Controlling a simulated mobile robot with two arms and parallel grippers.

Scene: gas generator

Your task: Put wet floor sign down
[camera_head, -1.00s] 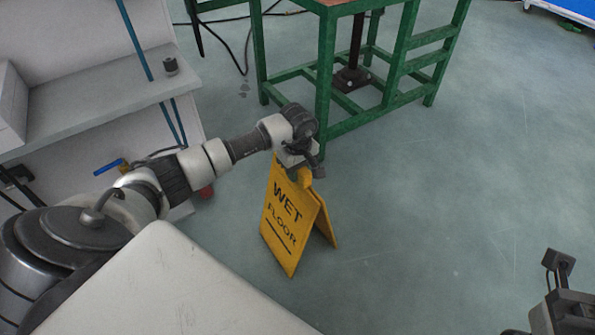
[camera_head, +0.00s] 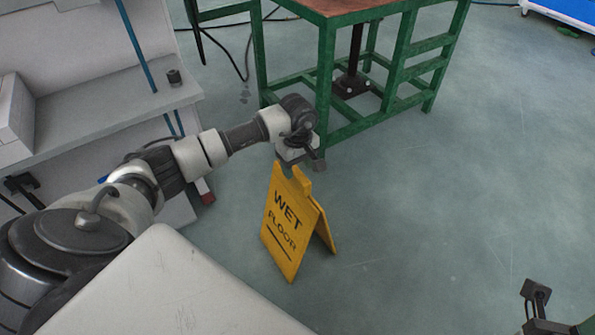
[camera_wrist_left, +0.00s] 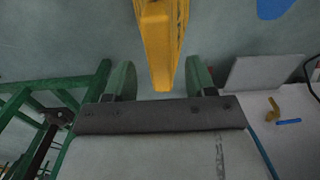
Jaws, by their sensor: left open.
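The yellow wet floor sign (camera_head: 288,222) stands upright on the floor, its two panels spread into an A shape. Its top handle shows at the upper edge. My left gripper (camera_head: 302,164) is just above the top of the sign and apart from it. In the left wrist view, the sign (camera_wrist_left: 160,45) lies ahead between the two green fingers of my left gripper (camera_wrist_left: 160,82). The fingers are open with a gap on each side of the sign. Part of my right gripper (camera_head: 535,292) shows at the lower right, away from the sign.
A green-framed table (camera_head: 327,80) with a brown top stands just behind the sign. A grey shelf unit (camera_head: 110,115) is at the left, with black cables on the floor behind it. The floor to the right (camera_head: 450,190) is clear.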

